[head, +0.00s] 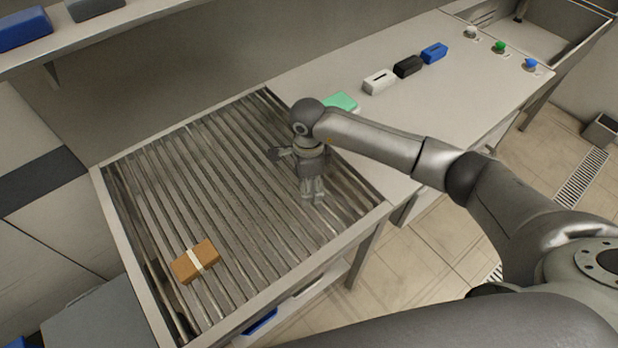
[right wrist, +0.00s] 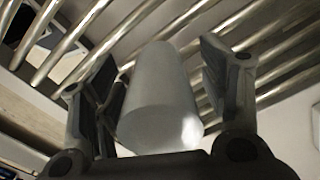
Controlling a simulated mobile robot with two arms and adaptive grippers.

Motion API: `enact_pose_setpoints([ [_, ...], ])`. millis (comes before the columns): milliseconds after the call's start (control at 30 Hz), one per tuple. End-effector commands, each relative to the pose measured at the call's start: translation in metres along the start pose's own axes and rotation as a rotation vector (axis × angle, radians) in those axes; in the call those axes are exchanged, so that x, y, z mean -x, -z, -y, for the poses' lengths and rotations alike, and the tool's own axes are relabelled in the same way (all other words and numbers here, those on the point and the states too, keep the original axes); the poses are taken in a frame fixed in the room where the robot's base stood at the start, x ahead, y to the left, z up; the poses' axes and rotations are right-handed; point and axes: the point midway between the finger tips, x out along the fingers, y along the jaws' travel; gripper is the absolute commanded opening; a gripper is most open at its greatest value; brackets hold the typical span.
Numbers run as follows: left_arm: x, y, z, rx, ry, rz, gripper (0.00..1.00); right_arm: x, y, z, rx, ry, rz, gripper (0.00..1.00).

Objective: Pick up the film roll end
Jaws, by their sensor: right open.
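A pale grey-white cylinder, which looks like the film roll end (right wrist: 158,100), fills the space between my right fingers in the right wrist view. My right gripper (right wrist: 158,62) is open, one finger on each side of it, with a gap showing at the right and a narrower one at the left. In the head view my right gripper (head: 314,199) points down over the right part of the roller conveyor (head: 205,185). The cylinder cannot be made out there, hidden by the gripper. My left gripper is not in view.
A brown box with a white band (head: 196,261) lies on the conveyor's front left. A green block (head: 341,102) and white (head: 379,82), black (head: 407,67) and blue (head: 434,53) boxes stand on the counter (head: 440,105). The rollers' middle is clear.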

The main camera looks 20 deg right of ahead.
Motion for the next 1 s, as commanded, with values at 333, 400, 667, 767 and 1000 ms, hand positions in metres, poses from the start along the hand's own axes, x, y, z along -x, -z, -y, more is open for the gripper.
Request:
enact_pose_setpoints([
  [333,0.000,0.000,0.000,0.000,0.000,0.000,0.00,0.000,0.000,0.000,0.000,0.000,0.000,0.33],
  [400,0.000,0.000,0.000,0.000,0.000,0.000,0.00,0.000,0.000,0.000,-0.001,-0.001,0.000,0.24],
  [667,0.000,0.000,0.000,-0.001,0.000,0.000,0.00,0.001,0.000,0.000,-0.001,0.000,0.000,0.21],
  [767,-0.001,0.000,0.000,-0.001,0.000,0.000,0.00,0.003,0.000,0.000,-0.001,0.000,0.001,0.21],
  [1000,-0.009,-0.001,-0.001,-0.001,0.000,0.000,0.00,0.028,0.000,0.001,0.000,0.004,0.001,0.21],
])
